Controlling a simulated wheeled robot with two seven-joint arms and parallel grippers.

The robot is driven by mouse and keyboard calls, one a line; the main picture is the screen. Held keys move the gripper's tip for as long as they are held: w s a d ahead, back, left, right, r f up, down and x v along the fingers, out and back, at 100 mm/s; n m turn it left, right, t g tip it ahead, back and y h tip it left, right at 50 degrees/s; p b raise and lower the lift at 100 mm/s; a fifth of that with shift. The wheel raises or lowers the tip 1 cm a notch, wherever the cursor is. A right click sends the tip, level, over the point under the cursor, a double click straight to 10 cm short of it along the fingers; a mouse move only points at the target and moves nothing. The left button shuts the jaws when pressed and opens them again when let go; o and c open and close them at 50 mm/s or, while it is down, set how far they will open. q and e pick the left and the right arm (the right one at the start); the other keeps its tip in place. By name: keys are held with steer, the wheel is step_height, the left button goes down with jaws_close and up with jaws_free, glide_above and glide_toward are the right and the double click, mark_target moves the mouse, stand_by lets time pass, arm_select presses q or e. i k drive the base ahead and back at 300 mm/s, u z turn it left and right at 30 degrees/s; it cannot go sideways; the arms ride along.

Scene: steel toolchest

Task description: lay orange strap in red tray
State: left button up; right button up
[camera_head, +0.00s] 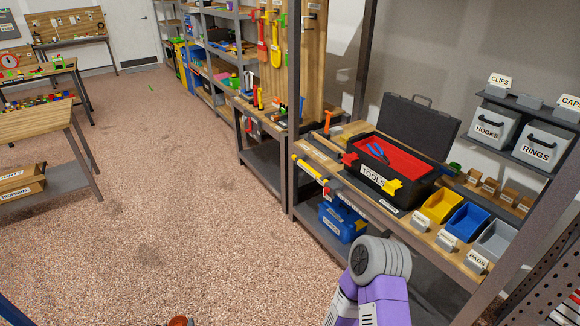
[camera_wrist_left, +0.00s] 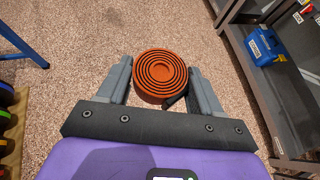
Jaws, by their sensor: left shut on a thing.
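The orange strap (camera_wrist_left: 160,75) is rolled in a flat coil. In the left wrist view it sits between the two grey fingers of my left gripper (camera_wrist_left: 162,84), which is shut on it and holds it above the speckled floor. A small piece of the strap (camera_head: 180,321) shows at the bottom edge of the head view. The red tray (camera_head: 392,158) lies in the open black toolbox marked TOOLS (camera_head: 374,176) on the bench at the right. A blue-handled tool (camera_head: 377,152) lies in the tray. My right gripper is not in view.
The toolbox lid (camera_head: 415,122) stands up behind the tray. Yellow (camera_head: 440,206), blue (camera_head: 467,222) and grey (camera_head: 496,240) bins stand in front of it to the right. A steel post (camera_head: 294,110) rises left of the bench. The floor (camera_head: 150,200) is clear.

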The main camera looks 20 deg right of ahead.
mark_target(411, 174)
steer(key=i, duration=2.55)
steer(key=z, duration=3.45)
